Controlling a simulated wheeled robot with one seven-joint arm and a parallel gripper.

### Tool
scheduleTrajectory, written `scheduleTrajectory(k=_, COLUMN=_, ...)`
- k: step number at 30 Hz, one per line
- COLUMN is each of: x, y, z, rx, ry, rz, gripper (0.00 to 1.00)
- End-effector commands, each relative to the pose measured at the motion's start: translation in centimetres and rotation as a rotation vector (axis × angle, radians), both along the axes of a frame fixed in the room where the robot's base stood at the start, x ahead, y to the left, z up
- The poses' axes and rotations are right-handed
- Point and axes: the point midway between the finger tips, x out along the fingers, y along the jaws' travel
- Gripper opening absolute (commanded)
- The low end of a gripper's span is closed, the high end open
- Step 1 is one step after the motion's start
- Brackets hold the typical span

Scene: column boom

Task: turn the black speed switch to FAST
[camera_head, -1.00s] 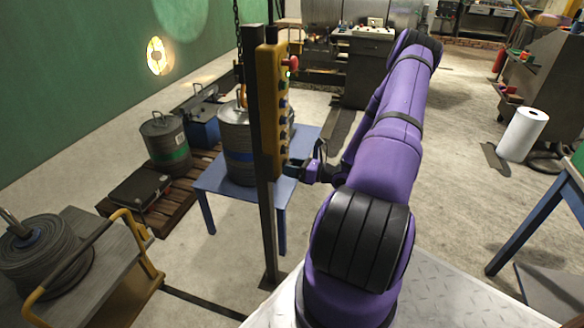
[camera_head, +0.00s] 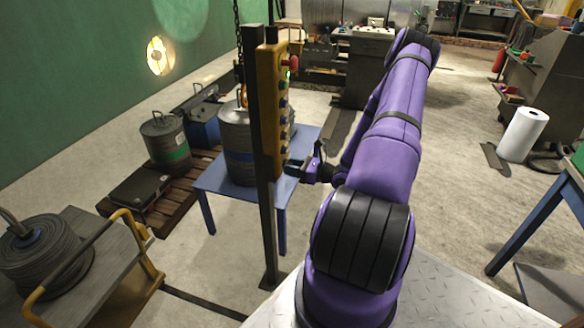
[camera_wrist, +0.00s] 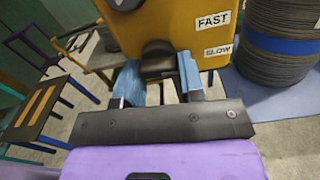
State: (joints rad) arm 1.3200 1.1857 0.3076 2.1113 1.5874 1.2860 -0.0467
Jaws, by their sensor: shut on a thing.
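The yellow control box (camera_head: 271,110) hangs on a dark post, with a column of coloured buttons on its side. In the wrist view the lower part of the yellow box (camera_wrist: 165,22) carries a FAST label (camera_wrist: 213,21) and, below it, a SLOW label (camera_wrist: 217,50). The black speed switch (camera_wrist: 158,62) sits at the bottom of the box, left of the labels. My gripper (camera_wrist: 160,82) has its blue fingertips on either side of the switch and is shut on it. In the head view my gripper (camera_head: 297,168) is at the lower end of the box; the switch is hidden there.
A blue table (camera_head: 215,183) with a grey drum (camera_head: 238,145) stands close behind the box. The dark post (camera_head: 262,200) rises in front of the table. A cart with a cable reel (camera_head: 45,255) is at the lower left.

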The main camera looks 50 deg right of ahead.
Motion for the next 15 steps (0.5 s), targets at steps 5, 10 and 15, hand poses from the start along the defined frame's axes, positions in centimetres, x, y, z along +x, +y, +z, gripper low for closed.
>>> scheduleTrajectory(k=5, x=0.05, y=-0.11, z=0.01, rx=-0.144, ry=-0.060, rz=0.000, gripper=0.12)
scheduleTrajectory(k=10, x=0.06, y=-0.20, z=0.02, rx=-0.294, ry=-0.121, rz=0.000, gripper=0.12)
scheduleTrajectory(k=15, x=0.09, y=-0.27, z=0.05, rx=-0.442, ry=-0.183, rz=0.000, gripper=0.12)
